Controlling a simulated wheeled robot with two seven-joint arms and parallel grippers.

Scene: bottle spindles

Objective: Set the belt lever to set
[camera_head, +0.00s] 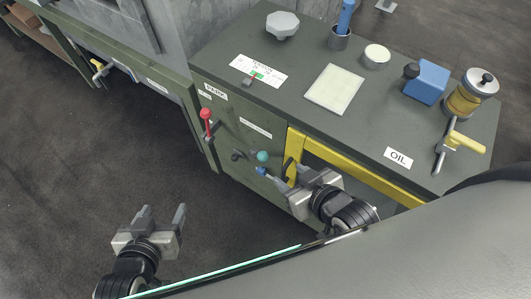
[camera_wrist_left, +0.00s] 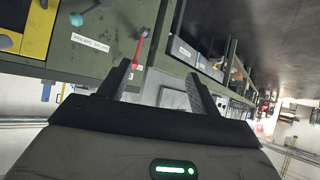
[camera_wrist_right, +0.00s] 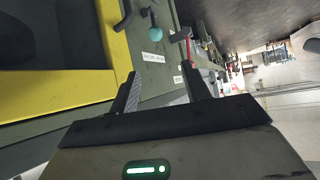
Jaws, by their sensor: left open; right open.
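A red-handled lever (camera_head: 207,116) stands upright on the left part of the green cabinet front, below a small label. It also shows in the left wrist view (camera_wrist_left: 139,47). A teal ball knob (camera_head: 263,156) sits further right on the same front, under another label (camera_head: 256,127). The label print is too small to tell which control is the belt lever. My right gripper (camera_head: 284,177) is open and empty, in front of the cabinet near the yellow frame, below and right of the teal knob. My left gripper (camera_head: 163,209) is open and empty, over the floor, well below the red lever.
The yellow frame (camera_head: 297,141) and its dark handle (camera_head: 290,168) are close to my right gripper. The cabinet top (camera_head: 300,60) holds a pale pad (camera_head: 335,89), a blue block (camera_head: 426,81) and an oil pump (camera_head: 467,95). The floor around my left gripper is clear.

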